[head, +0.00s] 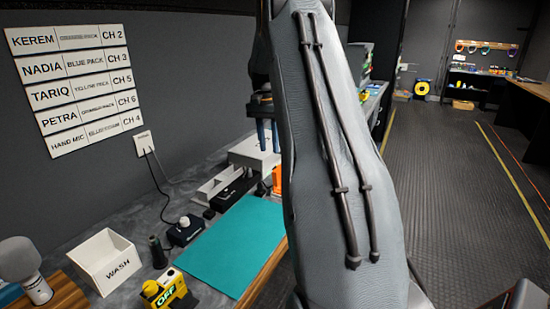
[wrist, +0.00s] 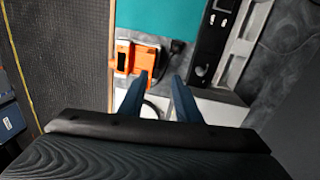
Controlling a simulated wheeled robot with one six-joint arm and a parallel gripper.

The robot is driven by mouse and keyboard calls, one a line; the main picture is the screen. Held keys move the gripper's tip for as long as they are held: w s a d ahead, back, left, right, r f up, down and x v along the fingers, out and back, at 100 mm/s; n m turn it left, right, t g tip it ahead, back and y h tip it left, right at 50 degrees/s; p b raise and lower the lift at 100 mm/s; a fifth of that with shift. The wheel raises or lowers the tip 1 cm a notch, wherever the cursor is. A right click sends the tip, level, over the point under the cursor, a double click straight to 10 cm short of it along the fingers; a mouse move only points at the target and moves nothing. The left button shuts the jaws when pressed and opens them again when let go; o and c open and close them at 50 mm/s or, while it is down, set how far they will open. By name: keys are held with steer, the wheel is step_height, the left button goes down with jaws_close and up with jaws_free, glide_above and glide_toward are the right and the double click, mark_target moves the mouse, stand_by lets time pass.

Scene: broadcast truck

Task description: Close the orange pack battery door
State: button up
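The orange pack (wrist: 123,68) lies at the edge of the teal mat in the wrist view, with a pale face and a dark window. An orange flap (wrist: 147,55) sticks out from its right side and looks like the battery door standing open. In the head view only a sliver of the orange pack (head: 277,180) shows beside my arm. My gripper (wrist: 160,75) is open, its two blue fingers apart with nothing between them. Its left fingertip appears close to the flap's lower right corner; I cannot tell if they touch. My gripper (head: 268,150) also shows in the head view.
The teal mat (head: 228,242) is mostly clear. A yellow pack (head: 168,292) marked OFF, a WASH box (head: 105,262) and a microphone (head: 25,268) stand at the near left. A white box (head: 250,155) and dark devices stand behind. A dark cable lies right of the flap.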

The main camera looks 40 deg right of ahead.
mark_target(275, 168)
steer(key=f+p, duration=0.1)
steer(key=f, duration=0.1)
steer(key=d+f+p, duration=0.1)
steer(key=f, duration=0.2)
steer(key=f+p, duration=0.1)
steer(key=f, duration=0.1)
steer(key=shift+s+d+f, duration=0.15)
steer(key=shift+s+d, duration=0.15)
steer(key=shift+d, duration=0.1)
jaws_close()
